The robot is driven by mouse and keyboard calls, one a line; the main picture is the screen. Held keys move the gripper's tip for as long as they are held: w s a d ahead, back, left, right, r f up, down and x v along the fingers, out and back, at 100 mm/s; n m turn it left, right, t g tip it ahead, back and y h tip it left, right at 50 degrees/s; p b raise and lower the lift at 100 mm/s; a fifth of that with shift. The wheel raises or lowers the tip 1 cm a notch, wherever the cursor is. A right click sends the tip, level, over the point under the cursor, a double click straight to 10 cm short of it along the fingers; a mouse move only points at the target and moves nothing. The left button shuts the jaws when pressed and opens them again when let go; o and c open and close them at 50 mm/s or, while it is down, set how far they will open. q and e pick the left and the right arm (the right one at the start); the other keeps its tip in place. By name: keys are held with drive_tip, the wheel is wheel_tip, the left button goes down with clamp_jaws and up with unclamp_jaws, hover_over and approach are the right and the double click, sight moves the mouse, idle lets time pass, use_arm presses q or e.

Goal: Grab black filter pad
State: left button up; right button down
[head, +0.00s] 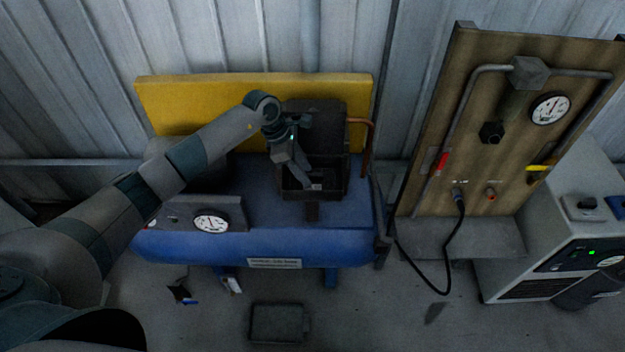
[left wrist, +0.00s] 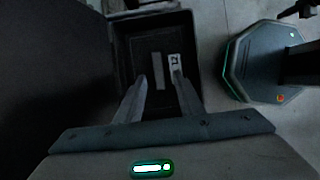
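A black open-topped box (head: 313,195) with a raised lid (head: 318,112) sits on the blue compressor tank. My left gripper (head: 304,180) reaches down into this box from above. In the left wrist view the left gripper's two fingers (left wrist: 160,80) are apart, with the dark box interior below them. A grey strip (left wrist: 157,72) and a small white label (left wrist: 175,62) show inside, near the right fingertip. I cannot pick out the black filter pad with certainty against the dark interior. Whether the fingers touch anything is unclear. My right gripper is not in view.
The blue tank (head: 250,250) carries a gauge (head: 211,223), with a yellow panel (head: 190,95) behind. A copper pipe (head: 366,145) rises right of the box. A wooden gauge board (head: 500,120) stands at right. A dark tray (head: 278,323) lies on the floor in front.

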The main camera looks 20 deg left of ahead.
use_arm(q)
clamp_jaws()
drive_tip(key=shift+r, duration=0.2)
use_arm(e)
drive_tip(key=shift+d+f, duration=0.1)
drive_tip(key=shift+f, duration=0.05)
